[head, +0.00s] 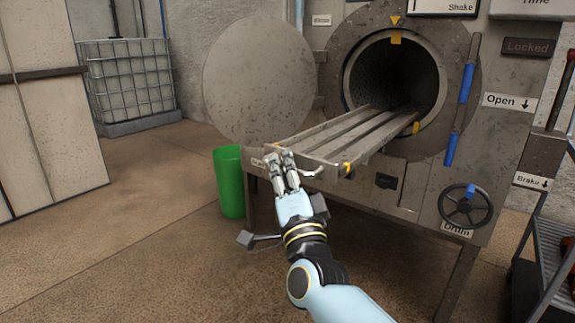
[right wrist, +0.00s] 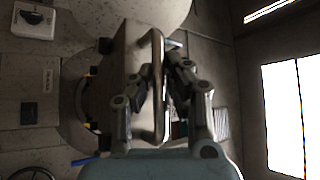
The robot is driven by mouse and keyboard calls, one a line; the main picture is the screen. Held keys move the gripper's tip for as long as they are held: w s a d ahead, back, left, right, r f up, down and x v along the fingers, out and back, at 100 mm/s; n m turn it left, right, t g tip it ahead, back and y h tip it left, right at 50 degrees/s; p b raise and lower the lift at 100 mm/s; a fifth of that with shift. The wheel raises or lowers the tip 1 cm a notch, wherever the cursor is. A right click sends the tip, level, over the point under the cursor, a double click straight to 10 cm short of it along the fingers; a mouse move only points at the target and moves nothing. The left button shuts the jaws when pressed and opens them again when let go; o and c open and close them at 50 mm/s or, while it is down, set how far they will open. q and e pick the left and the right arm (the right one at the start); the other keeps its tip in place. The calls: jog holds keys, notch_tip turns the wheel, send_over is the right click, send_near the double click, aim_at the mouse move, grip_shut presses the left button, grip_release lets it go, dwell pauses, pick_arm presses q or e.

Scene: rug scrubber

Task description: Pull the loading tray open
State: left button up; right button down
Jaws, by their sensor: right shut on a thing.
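The loading tray (head: 343,139) is a grey slatted shelf with yellow marks near its front. It sticks well out of the round drum opening (head: 432,62), with its rear end inside the drum. My right gripper (head: 284,162) is at the tray's front end. In the right wrist view, its fingers (right wrist: 164,68) are closed around the tray's bar handle (right wrist: 157,100). A curved part of the handle (head: 314,173) shows beside the fingers in the head view. The fingers hide some of the tray's front edge. My left gripper is not in view.
The round door (head: 258,80) stands open left of the drum. A green bin (head: 230,182) stands below it. The handwheel (head: 465,206) and blue-gripped lever (head: 466,83) are to the right. A metal cart (head: 553,262) stands at the right edge. The floor at left is clear.

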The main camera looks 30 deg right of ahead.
jog(key=shift+s+a+f, duration=0.1)
jog(key=shift+a+f, duration=0.05)
jog(key=shift+f, duration=0.15)
jog(key=c, duration=1.6)
grip_release()
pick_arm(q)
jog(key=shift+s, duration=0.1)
pick_arm(e)
jog(key=shift+r, duration=0.15)
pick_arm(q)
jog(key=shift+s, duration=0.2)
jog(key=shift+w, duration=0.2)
pick_arm(e)
jog(key=v, duration=0.7)
jog(key=shift+s, duration=0.15)
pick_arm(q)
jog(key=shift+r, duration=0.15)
